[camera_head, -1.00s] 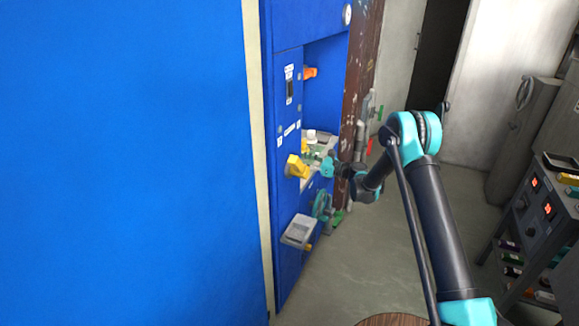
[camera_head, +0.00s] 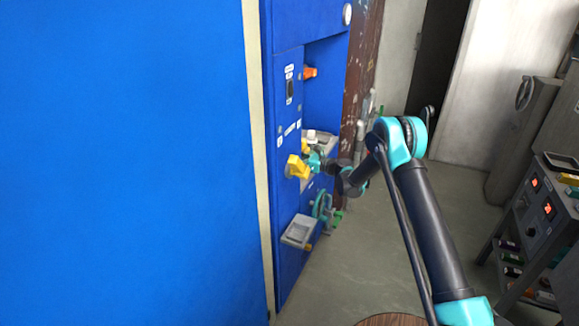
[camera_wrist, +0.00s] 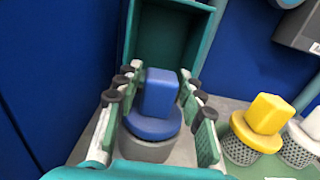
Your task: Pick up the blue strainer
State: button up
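The blue strainer (camera_wrist: 160,95) stands upright in the wrist view, with a blue block handle, a round blue collar and a grey mesh basket below. My gripper (camera_wrist: 160,80) is open, with one finger on each side of the handle. Gaps show between the handle and both fingers. In the head view my gripper (camera_head: 315,160) is at the cabinet's niche, and I cannot make out the blue strainer there.
A yellow strainer (camera_wrist: 265,113) and a white strainer (camera_wrist: 312,123) stand close on the right. A green open box (camera_wrist: 165,45) is just behind the blue strainer. A blue wall (camera_wrist: 50,80) is at left. A yellow block (camera_head: 297,167) juts from the cabinet front.

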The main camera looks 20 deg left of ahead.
grip_shut()
jog(key=shift+r, duration=0.1)
